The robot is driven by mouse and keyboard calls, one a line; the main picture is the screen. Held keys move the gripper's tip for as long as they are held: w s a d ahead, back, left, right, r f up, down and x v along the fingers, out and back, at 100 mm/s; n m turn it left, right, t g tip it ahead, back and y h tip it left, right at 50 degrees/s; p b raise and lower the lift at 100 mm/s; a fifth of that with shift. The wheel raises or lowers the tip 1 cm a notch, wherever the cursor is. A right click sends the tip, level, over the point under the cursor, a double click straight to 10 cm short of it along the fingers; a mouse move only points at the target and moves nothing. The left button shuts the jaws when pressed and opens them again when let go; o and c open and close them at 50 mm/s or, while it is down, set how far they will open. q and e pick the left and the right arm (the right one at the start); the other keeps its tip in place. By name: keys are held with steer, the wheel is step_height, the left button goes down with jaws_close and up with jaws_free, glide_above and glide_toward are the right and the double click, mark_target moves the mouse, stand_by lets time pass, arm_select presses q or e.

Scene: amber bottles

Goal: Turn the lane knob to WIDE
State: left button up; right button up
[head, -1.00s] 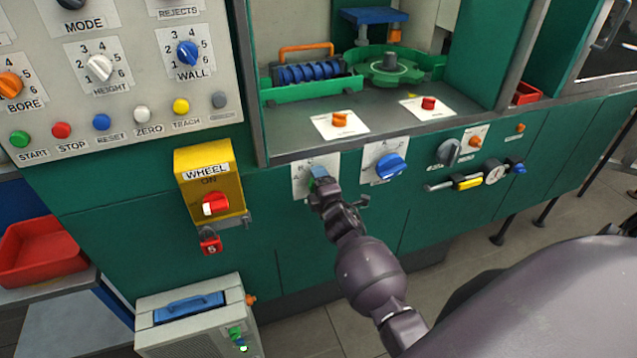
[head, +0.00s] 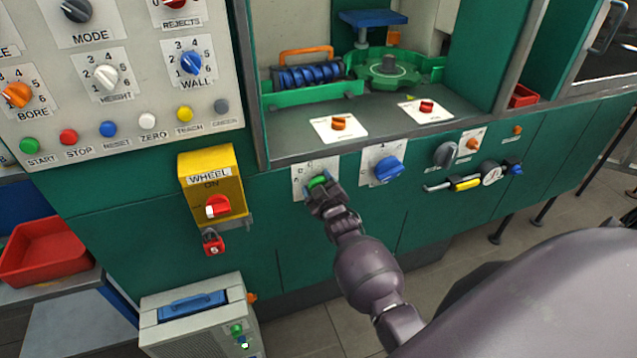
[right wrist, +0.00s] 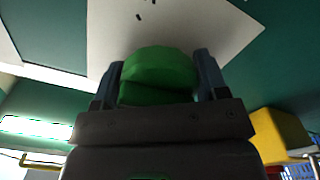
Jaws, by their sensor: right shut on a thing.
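The green knob (head: 317,182) sits on a white plate (head: 301,172) on the green cabinet front, below the work shelf. My right gripper (head: 322,190) is at this knob, its two fingers on either side and shut on it. In the right wrist view the green knob (right wrist: 158,75) fills the space between the fingers (right wrist: 158,82), with the white plate (right wrist: 110,30) behind it. The plate's lettering is mostly hidden or too small to read, so I cannot tell the knob's setting. My left gripper is not in view.
A blue knob (head: 388,169) on its own plate is close to the right. The yellow WHEEL box (head: 212,185) with a red switch and padlock juts out to the left. A grey case (head: 198,315) stands below. The panel between is clear.

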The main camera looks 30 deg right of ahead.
steer(key=m+p, duration=0.1)
steer(key=m, duration=0.3)
steer(key=shift+d+m, duration=0.1)
steer(key=shift+m, duration=0.2)
steer(key=shift+m+p, duration=0.3)
steer(key=shift+m, duration=1.3)
steer(key=o, duration=0.9)
steer(key=shift+s, duration=0.1)
steer(key=v, duration=1)
steer(key=shift+s, duration=0.35)
